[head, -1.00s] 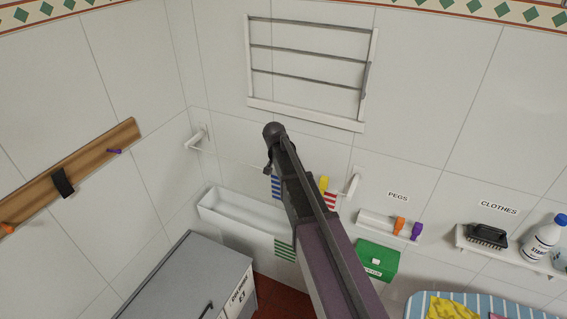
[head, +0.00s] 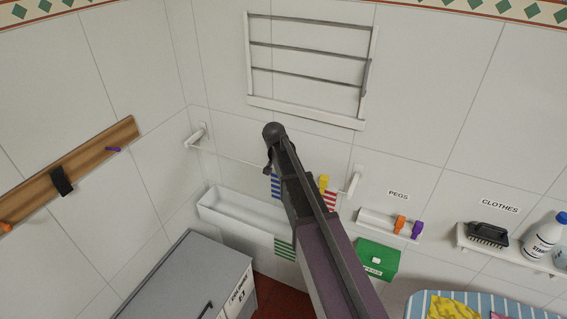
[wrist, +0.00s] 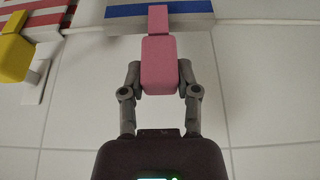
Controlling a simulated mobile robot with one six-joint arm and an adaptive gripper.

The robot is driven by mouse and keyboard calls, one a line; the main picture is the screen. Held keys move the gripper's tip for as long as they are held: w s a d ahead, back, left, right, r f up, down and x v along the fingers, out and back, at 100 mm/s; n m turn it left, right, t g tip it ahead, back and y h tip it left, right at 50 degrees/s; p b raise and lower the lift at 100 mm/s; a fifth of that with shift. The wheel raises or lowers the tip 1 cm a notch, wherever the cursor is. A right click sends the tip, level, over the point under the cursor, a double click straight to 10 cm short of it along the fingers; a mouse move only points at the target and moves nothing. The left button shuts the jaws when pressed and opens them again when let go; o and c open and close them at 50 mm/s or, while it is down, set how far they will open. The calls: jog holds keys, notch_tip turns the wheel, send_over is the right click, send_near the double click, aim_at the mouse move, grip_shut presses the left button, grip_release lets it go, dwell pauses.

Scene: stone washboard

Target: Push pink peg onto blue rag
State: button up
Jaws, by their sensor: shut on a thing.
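The pink peg (wrist: 159,62) is held between the two fingers of my gripper (wrist: 160,75) in the wrist view. Its narrow end overlaps the edge of the blue-and-white striped rag (wrist: 125,12). I cannot tell how far the peg is seated on the rag. In the head view the blue rag (head: 275,186) hangs just left of my arm. My arm hides the peg and most of my gripper there.
A yellow peg (head: 324,183) is on a red striped rag (head: 330,200) near the right line bracket (head: 353,181). A green striped rag (head: 285,249) hangs over the white trough (head: 235,213). The pegs shelf (head: 377,222) holds an orange and a purple peg.

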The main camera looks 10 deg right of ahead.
jog(key=shift+f+b, duration=0.95)
dwell(0.8)
jog(key=o, duration=0.8)
jog(key=shift+r, duration=0.15)
